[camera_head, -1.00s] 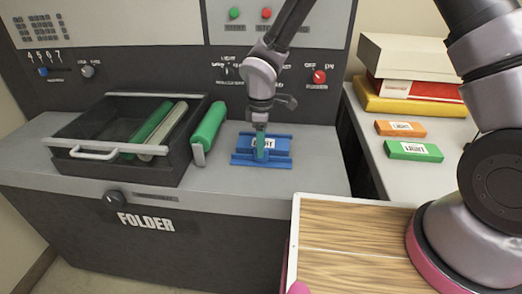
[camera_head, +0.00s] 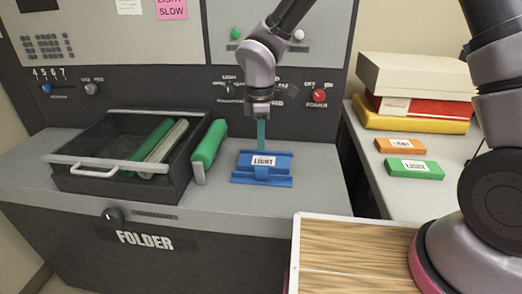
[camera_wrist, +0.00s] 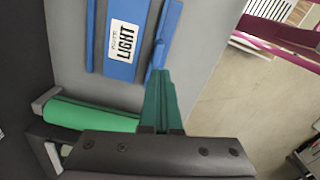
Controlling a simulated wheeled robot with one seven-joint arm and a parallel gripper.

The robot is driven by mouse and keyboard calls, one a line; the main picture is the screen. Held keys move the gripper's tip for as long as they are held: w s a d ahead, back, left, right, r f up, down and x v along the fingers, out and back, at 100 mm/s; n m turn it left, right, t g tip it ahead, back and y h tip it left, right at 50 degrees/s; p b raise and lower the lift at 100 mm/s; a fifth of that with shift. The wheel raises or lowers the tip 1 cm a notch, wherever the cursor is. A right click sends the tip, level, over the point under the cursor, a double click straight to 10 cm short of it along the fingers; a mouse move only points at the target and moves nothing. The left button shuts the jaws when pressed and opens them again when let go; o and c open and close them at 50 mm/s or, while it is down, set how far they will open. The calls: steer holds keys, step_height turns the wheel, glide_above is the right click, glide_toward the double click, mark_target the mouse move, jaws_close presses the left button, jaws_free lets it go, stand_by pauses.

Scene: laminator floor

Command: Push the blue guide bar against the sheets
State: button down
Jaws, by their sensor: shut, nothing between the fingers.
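A blue stack (camera_head: 264,167) with a white "LIGHT" label lies on the grey counter. A blue bar (camera_head: 245,181) runs along its near side. My gripper (camera_head: 261,147) is shut and empty. Its teal fingers point down and show over the stack's far edge in the head view. In the wrist view the fingertips (camera_wrist: 158,73) overlap the lower end of the right-hand bar; contact cannot be told.
A green roller (camera_head: 208,147) stands just left of the stack. A dark open tray (camera_head: 105,183) with rollers lies further left. The control panel (camera_head: 150,75) rises behind. Orange (camera_head: 400,145) and green (camera_head: 415,169) blocks lie on the right side table.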

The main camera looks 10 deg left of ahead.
steer(key=s+n+t, duration=0.2)
steer(key=s+n, duration=0.6)
steer(key=n, duration=0.8)
glide_toward(260, 187)
steer(key=shift+s+d+f, duration=0.25)
steer(key=shift+s+f, duration=0.8)
steer(key=shift+f, duration=0.15)
steer(key=w, duration=0.3)
steer(key=shift+w+f, duration=0.15)
steer(key=shift+f, duration=0.2)
steer(key=shift+w+a, duration=0.15)
steer(key=shift+w, duration=0.35)
steer(key=w, duration=0.5)
steer(key=shift+w+a, duration=0.1)
steer(key=shift+w, duration=0.15)
steer(key=shift+r, duration=0.1)
